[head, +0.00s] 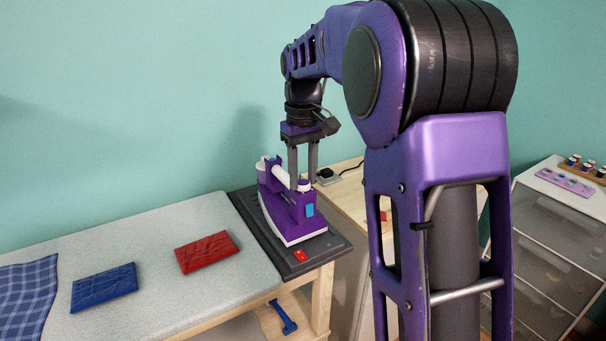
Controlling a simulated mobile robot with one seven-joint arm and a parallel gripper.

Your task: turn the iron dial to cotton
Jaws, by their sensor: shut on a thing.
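A purple and white iron (286,211) rests on a dark stand (318,247) at the right end of the padded board. My gripper (303,184) reaches down from above the iron, its two grey fingers at the iron's top by a small light-coloured round part that looks like the dial (304,186). The fingers are shut on that part. The dial's markings and its setting are too small to read. A blue part (309,210) shows on the iron's rear side, and a red switch (300,255) sits on the stand's front.
The padded board (150,230) holds a red folded cloth (207,251), a blue folded cloth (104,287) and a checked cloth (25,298). A blue tool (283,317) lies below. A socket (327,175) with a cord is behind. A drawer unit (560,240) stands right.

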